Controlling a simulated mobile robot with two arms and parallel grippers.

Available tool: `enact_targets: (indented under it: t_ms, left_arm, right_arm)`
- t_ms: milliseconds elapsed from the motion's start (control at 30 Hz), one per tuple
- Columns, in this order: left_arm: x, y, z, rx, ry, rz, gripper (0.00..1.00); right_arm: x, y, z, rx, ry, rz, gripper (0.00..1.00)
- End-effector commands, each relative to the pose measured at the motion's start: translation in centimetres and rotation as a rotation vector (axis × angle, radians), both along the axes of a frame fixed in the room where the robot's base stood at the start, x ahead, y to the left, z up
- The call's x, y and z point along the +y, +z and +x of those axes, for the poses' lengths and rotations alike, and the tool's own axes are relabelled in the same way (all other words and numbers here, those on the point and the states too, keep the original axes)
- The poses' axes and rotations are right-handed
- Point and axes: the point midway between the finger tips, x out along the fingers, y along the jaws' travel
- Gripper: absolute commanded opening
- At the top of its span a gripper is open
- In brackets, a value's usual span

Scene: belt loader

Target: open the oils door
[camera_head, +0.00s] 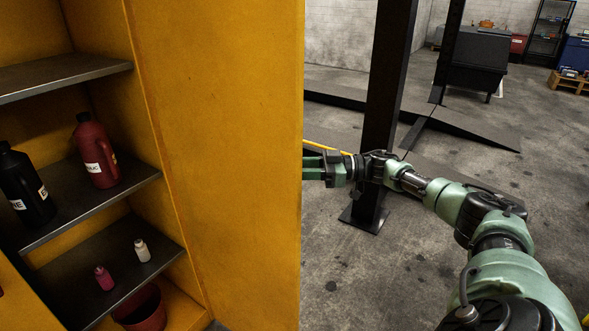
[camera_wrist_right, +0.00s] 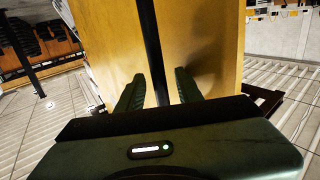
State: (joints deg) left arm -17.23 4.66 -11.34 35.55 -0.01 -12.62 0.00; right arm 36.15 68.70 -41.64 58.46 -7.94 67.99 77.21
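The yellow cabinet stands at the left of the head view, its interior exposed, with dark shelves (camera_head: 75,77) inside. A broad yellow panel (camera_head: 225,130), apparently the swung-open oils door, stands to the right of the shelves. My right arm reaches behind the panel's right edge. My right gripper (camera_head: 320,166) is partly hidden by that edge. In the right wrist view, the right gripper (camera_wrist_right: 158,92) has its fingers spread on either side of a dark vertical bar (camera_wrist_right: 150,45), apparently the handle, with gaps on both sides. My left gripper is out of view.
A dark red jug (camera_head: 95,155), a black jug (camera_head: 25,190) and two small bottles (camera_head: 142,250) stand on the shelves. A red bucket (camera_head: 143,308) sits below. A dark post (camera_head: 385,90) rises behind my right forearm. Grey floor (camera_head: 350,285) is open beneath it.

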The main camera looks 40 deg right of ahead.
Motion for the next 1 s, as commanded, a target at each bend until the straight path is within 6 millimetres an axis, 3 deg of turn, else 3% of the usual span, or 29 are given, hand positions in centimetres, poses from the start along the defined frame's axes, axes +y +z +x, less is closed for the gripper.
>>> enact_targets:
  t_ms: [267, 700, 1000]
  left_arm:
    - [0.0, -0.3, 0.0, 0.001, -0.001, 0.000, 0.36]
    - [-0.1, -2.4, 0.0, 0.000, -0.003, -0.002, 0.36]
    - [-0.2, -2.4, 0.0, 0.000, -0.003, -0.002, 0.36]
  right_arm:
    - [-0.6, -0.3, -0.4, 0.003, -0.002, -0.002, 0.36]
    - [-5.5, -0.3, -4.4, 0.003, 0.001, -0.001, 0.36]
    - [-5.9, -0.1, -4.7, 0.002, 0.002, -0.001, 0.36]
